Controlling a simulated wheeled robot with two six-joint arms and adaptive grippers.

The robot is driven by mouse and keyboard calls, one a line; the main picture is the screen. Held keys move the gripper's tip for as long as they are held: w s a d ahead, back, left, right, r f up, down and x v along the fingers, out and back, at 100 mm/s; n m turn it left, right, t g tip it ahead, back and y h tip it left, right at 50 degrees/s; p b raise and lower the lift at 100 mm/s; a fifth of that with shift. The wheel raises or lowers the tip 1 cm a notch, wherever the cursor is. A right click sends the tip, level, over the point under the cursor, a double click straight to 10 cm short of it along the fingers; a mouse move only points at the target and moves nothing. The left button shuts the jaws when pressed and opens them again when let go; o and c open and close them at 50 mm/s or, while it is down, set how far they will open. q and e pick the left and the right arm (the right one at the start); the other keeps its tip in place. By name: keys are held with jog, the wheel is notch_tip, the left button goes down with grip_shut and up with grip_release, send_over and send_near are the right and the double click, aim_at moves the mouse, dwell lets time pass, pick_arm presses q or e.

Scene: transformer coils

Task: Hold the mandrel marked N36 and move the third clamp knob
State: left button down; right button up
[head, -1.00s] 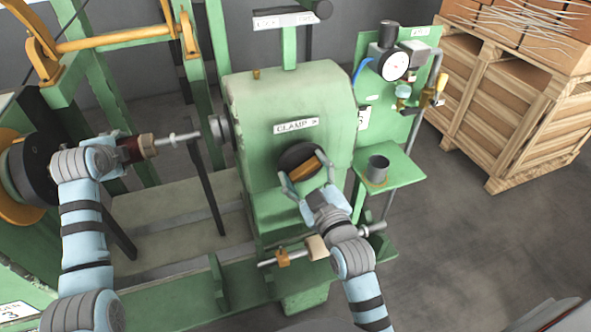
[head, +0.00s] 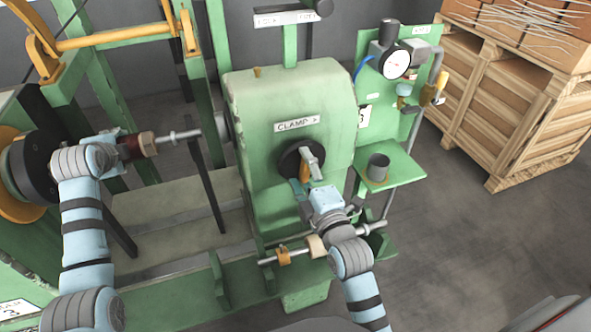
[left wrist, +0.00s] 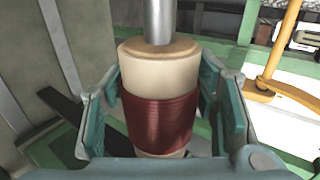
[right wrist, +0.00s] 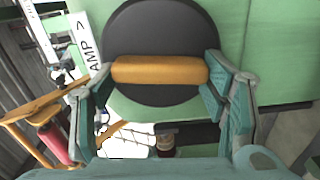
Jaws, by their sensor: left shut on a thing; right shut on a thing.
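The mandrel (head: 136,147) sits level on a steel shaft between the left headstock and the green housing. It has a cream body and dark red winding. In the left wrist view the mandrel (left wrist: 160,125) lies between both teal fingers of my left gripper (left wrist: 158,85), which is shut on it. No N36 mark is readable. The clamp knob (head: 288,160) is a black disc with an orange bar, under a CLAMP label (head: 297,124). In the right wrist view my right gripper (right wrist: 160,75) is shut on the ends of the orange bar (right wrist: 160,69).
A green side panel with a dial gauge (head: 396,64) and a shelf holding a grey cup (head: 378,166) stands right of the housing. A rod with an orange collar (head: 283,257) runs below the knob. Wooden crates (head: 510,100) stand at the back right; floor before them is clear.

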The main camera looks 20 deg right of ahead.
pick_arm(q)
jog(key=shift+r, duration=0.1)
pick_arm(e)
jog(key=shift+w+r+n, duration=0.1)
jog(key=shift+r+n, duration=0.3)
jog(key=shift+n, duration=0.2)
jog(key=o, duration=0.8)
pick_arm(q)
jog(key=shift+w, duration=0.1)
pick_arm(e)
jog(key=o, duration=0.3)
jog(key=shift+w+f, duration=0.1)
pick_arm(q)
jog(key=shift+w+f, duration=0.2)
pick_arm(e)
jog(key=shift+o, duration=0.2)
jog(key=shift+w+f, duration=0.1)
jog(key=shift+f, duration=0.15)
